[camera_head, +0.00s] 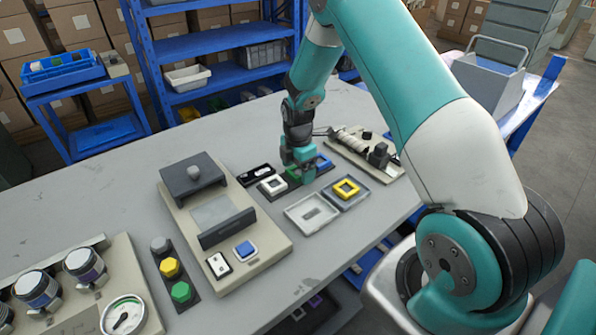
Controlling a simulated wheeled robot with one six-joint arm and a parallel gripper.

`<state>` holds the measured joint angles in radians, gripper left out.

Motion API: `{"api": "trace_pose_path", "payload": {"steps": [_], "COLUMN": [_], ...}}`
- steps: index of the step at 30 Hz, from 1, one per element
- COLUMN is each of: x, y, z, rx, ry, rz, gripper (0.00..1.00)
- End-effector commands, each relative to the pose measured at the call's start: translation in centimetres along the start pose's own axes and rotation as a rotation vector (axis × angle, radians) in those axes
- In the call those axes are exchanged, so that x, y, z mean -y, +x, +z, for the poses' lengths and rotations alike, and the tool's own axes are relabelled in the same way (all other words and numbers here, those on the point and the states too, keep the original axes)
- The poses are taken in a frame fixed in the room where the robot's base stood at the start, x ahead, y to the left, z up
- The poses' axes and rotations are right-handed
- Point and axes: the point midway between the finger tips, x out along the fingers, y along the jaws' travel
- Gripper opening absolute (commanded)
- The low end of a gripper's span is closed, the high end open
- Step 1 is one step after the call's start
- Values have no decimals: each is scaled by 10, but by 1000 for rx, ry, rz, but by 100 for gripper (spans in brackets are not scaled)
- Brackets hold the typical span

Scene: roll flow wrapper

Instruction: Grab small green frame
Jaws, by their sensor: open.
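My gripper (301,171) points down at the back middle of the grey table, with its jaws open. A small green piece (293,174) shows right at the fingertips, between a white frame (272,186) and a blue piece (323,161). The gripper hides much of the green piece, so its full shape and whether the fingers are around it or only above it cannot be told.
A yellow frame (346,188) lies in a grey tray, beside an empty light tray (311,213). A beige machine (215,215) stands left, with a button strip (176,271) beside it. A beige fixture (365,152) stands right.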

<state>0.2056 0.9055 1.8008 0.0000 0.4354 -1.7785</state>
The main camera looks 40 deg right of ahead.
Motion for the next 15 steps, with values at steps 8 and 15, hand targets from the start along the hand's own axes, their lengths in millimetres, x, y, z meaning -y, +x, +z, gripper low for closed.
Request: {"api": "trace_pose_path", "payload": {"steps": [8,15], "x": [0,0], "y": [2,2], "z": [0,0], "rx": [0,0], "ry": [0,0], "rz": [1,0], "gripper": [78,32]}}
